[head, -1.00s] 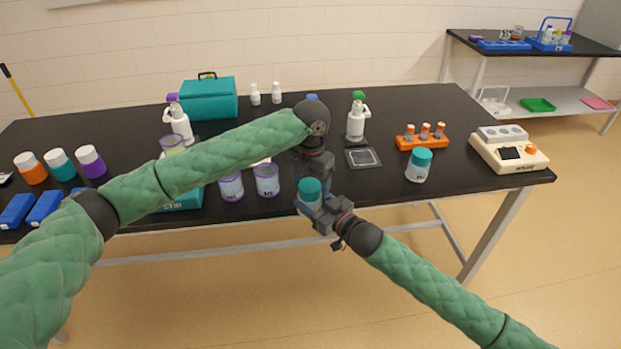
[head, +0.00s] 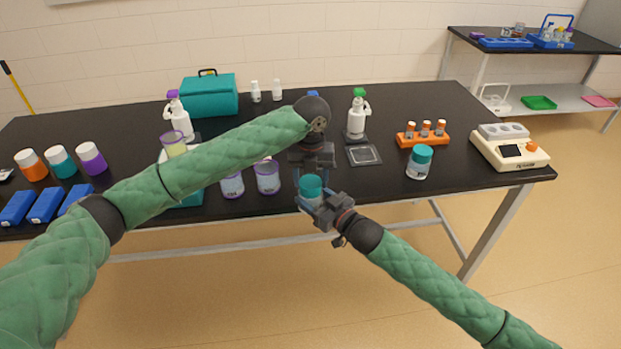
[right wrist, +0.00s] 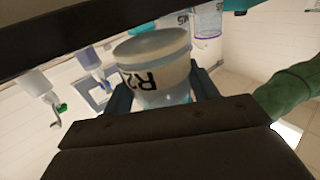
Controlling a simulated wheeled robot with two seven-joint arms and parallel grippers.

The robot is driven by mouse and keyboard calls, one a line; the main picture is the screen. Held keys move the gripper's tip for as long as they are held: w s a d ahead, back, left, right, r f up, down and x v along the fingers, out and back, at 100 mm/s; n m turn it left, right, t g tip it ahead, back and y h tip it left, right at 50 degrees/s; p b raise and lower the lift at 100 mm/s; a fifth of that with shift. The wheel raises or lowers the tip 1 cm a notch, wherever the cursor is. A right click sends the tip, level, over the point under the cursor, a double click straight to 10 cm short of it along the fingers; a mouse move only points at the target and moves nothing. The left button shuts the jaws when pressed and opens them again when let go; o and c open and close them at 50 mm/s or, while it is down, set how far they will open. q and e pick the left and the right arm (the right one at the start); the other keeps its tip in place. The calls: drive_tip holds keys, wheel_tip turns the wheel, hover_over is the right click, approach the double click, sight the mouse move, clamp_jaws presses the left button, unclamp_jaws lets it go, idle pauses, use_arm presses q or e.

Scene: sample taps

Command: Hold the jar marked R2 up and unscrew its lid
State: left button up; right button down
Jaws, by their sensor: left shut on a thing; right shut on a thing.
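The jar marked R2 (right wrist: 152,72) is held upright in front of the table edge, its label upside down in the right wrist view. In the head view its teal lid (head: 311,187) shows on top. My right gripper (head: 313,203) is shut on the jar body, coming from the lower right. My left gripper (head: 312,177) comes from above, pointing down, shut on the lid with a finger at each side. The lid's threads are hidden, so I cannot tell how loose it is.
Another teal-lidded jar (head: 419,162) stands on the black table (head: 385,183) at right, by an orange rack (head: 422,138) and a cream device (head: 510,149). Purple-rimmed containers (head: 267,178) stand left of my grippers. Spray bottles (head: 357,118) stand further back. The space before the table is free.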

use_arm(q)
drive_tip(key=n, duration=0.6)
drive_tip(key=shift+d, duration=0.25)
drive_tip(key=n, duration=0.5)
drive_tip(key=shift+w+r+n, duration=0.1)
drive_tip(key=shift+n, duration=0.3)
drive_tip(key=shift+c, duration=0.2)
drive_tip(key=n, duration=0.4)
drive_tip(key=shift+a+n, duration=0.15)
drive_tip(key=shift+n, duration=0.15)
drive_tip(key=n, duration=0.6)
drive_tip(key=shift+w+a, duration=0.15)
drive_tip(key=n, duration=0.7)
drive_tip(key=shift+a, duration=0.25)
drive_tip(key=n, duration=1.1)
drive_tip(key=shift+s+n, duration=0.2)
drive_tip(key=shift+n, duration=0.1)
drive_tip(key=n, duration=0.4)
drive_tip(key=shift+s+d, duration=0.1)
drive_tip(key=shift+d, duration=0.05)
